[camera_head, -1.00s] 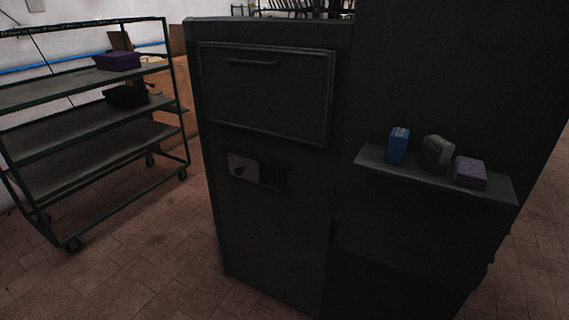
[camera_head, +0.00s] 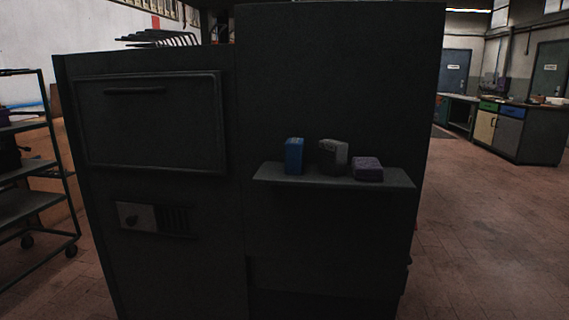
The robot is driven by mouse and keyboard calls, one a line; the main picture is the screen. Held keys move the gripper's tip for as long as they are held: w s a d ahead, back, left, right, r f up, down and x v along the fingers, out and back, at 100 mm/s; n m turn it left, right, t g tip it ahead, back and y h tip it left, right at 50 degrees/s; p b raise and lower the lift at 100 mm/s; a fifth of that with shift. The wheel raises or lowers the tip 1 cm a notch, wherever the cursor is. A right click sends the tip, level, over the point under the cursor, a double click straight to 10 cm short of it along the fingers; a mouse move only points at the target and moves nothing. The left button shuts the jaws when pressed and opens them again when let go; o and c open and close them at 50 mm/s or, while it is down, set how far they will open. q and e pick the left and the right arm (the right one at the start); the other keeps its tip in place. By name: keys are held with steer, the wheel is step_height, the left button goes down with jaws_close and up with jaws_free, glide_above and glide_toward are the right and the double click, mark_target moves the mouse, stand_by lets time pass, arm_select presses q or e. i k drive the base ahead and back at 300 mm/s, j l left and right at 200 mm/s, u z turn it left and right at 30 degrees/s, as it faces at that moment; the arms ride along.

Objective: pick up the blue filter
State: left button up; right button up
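The blue filter (camera_head: 294,157) is a small upright blue block with a lighter top. It stands near the left end of a narrow dark shelf (camera_head: 335,183) on the front of a large dark machine. A grey block (camera_head: 333,155) stands just to its right, and a purple block (camera_head: 367,169) lies farther right on the same shelf. The blue filter looks apart from the grey block. Neither of my grippers shows in the head view.
The dark machine (camera_head: 160,185) fills the middle, with a panel door and a knob plate on its left part. A wheeled rack (camera_head: 35,205) stands at the left edge. Open tiled floor (camera_head: 490,230) lies to the right, with cabinets (camera_head: 520,132) at the back right.

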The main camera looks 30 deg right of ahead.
mark_target(294, 147)
steer(key=z, duration=1.1)
